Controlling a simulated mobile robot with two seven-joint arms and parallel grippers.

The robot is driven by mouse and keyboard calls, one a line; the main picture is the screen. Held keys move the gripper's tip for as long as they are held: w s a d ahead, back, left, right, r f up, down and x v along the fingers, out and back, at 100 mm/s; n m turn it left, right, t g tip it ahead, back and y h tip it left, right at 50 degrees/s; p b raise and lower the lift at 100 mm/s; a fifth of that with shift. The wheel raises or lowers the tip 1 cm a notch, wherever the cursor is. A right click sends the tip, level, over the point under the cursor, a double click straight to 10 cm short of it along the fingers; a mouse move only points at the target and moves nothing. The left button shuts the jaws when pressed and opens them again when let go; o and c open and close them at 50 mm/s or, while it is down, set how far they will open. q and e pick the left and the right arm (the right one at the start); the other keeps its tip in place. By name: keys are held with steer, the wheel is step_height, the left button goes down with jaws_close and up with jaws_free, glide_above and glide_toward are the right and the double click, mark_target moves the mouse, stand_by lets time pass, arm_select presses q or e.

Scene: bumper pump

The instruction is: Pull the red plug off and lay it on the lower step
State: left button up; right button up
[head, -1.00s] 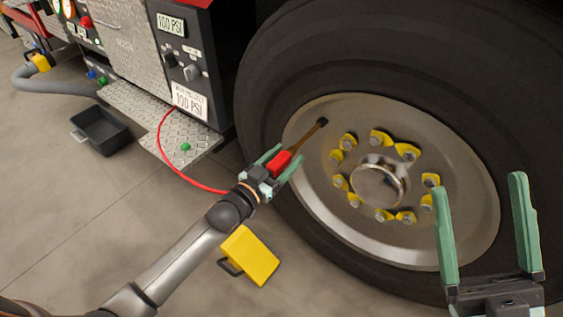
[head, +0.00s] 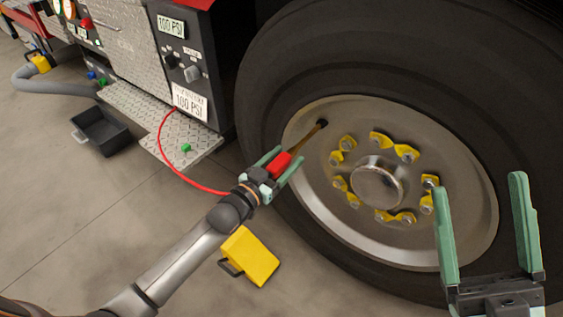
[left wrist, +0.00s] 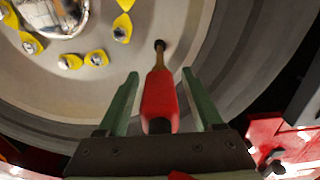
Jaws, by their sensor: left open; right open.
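The red plug (head: 281,162) is on the brass valve stem (head: 313,136) of the big wheel, with a red hose (head: 183,179) trailing from it to the truck. In the left wrist view the red plug (left wrist: 160,98) lies between the fingers, in line with the stem. My left gripper (head: 276,164) is open around the plug, with a gap on each side. My right gripper (head: 482,187) is open and empty in front of the tyre at the right. The lower step (head: 170,141) is a diamond-plate ledge below the pressure panel, with a small green cap on it.
A yellow wheel chock (head: 250,256) lies on the floor below my left wrist. A black bin (head: 101,131) stands beside the step. The tyre (head: 262,100) and wheel rim fill the right side. The step around the green cap is mostly bare.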

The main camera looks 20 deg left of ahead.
mark_target(270, 174)
arm_select(q)
steer(key=shift+p, duration=0.3)
stand_by(0.5)
jaws_close()
stand_by(0.5)
stand_by(0.8)
steer(key=shift+s+a, duration=0.1)
steer(key=shift+s, duration=0.05)
steer(key=shift+p+v, duration=0.85)
steer(key=shift+v, duration=0.3)
steer(key=shift+p+v, duration=0.85)
steer(key=shift+v, duration=0.8)
